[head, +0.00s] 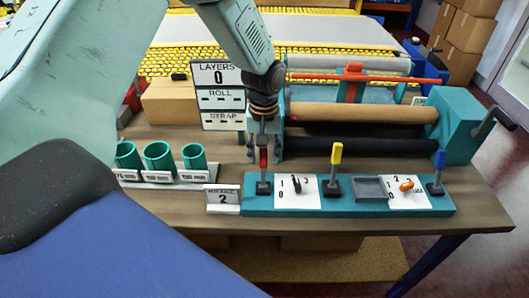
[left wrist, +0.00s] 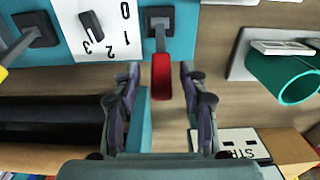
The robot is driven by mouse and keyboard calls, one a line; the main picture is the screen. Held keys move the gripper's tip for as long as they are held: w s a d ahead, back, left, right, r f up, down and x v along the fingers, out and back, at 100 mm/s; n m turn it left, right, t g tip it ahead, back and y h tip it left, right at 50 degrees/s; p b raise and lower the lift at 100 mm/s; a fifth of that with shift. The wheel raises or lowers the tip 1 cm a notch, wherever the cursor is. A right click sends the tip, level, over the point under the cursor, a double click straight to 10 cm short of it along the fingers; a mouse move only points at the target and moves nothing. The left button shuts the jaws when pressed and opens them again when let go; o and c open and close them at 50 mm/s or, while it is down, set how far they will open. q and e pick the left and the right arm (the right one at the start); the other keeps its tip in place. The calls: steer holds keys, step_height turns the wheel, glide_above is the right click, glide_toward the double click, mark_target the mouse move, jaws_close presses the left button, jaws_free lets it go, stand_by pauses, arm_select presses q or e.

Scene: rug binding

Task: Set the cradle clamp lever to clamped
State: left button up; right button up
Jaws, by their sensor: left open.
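A teal control panel (head: 312,208) on the bench carries a red-handled lever (head: 263,158), a yellow-handled lever (head: 336,155) and a blue-handled lever (head: 439,161). I cannot read which one is the cradle clamp lever. My left gripper (head: 263,146) is at the red lever, at the panel's left end. In the left wrist view, the open fingers of the gripper (left wrist: 159,70) stand on either side of the red handle (left wrist: 161,78), with gaps visible on both sides. The lever's base (left wrist: 159,20) is on the teal panel. My right gripper is not in view.
Dials on white plates (head: 297,190) and a grey tray (head: 370,188) sit between the levers. Green cups (head: 158,157) stand left. A roller machine with a brown roll (head: 360,112) lies behind the panel.

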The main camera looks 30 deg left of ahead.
arm_select(q)
steer(key=shift+s+a, duration=0.1)
steer(key=shift+a, duration=0.05)
steer(key=shift+c, duration=1)
jaws_close()
